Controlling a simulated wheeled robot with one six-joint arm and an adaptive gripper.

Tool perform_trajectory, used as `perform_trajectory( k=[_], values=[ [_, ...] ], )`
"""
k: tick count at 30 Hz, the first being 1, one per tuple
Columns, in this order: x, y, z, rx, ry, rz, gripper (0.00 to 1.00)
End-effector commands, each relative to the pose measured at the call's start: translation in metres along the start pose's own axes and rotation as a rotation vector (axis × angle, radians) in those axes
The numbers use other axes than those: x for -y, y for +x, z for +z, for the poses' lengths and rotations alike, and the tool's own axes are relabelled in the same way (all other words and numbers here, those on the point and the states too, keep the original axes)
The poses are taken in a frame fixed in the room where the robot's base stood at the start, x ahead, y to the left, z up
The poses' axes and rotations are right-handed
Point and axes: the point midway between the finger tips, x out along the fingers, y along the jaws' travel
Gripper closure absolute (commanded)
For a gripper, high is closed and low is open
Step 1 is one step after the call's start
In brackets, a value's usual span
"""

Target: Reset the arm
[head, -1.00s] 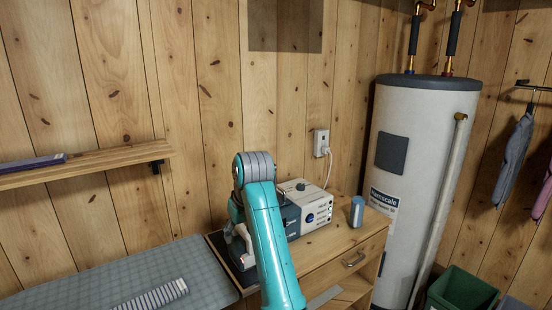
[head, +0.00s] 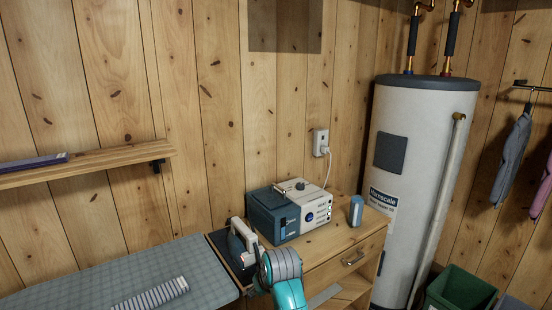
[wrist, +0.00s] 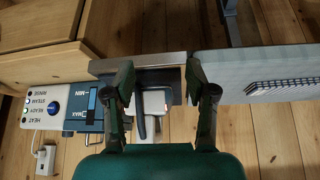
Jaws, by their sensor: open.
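My arm, teal with a grey joint, shows low in the middle of the head view; its fingers are hidden there. In the wrist view my gripper (wrist: 160,85) is open, its two dark fingers apart with nothing held between them. An iron (head: 243,243) stands on a dark rest plate (head: 229,262) at the end of the ironing board. In the wrist view the iron (wrist: 152,103) appears between and beyond the fingers; I cannot tell how far below.
A steam station (head: 290,211) and a small blue cylinder (head: 356,211) stand on the wooden cabinet (head: 330,243). The ironing board (head: 90,281) bears a striped folded cloth (head: 152,296). A water heater (head: 418,170) and green bin (head: 462,290) are at right. A shelf (head: 95,163) juts from the wall.

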Motion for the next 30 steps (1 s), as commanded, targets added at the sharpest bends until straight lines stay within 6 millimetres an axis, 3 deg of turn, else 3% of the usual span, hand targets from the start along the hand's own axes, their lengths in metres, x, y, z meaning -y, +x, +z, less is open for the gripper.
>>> perform_trajectory(
  k=[1, 6, 15, 22, 30],
  values=[
    [-0.003, 0.013, 0.022, -0.010, 0.012, 0.007, 0.44],
    [-0.012, 0.042, 0.081, -0.067, 0.048, 0.034, 0.44],
    [-0.021, 0.066, 0.190, -0.164, 0.107, 0.086, 0.44],
    [-0.022, 0.061, 0.271, -0.241, 0.146, 0.126, 0.44],
    [-0.015, 0.033, 0.358, -0.330, 0.188, 0.174, 0.44]
  ],
)
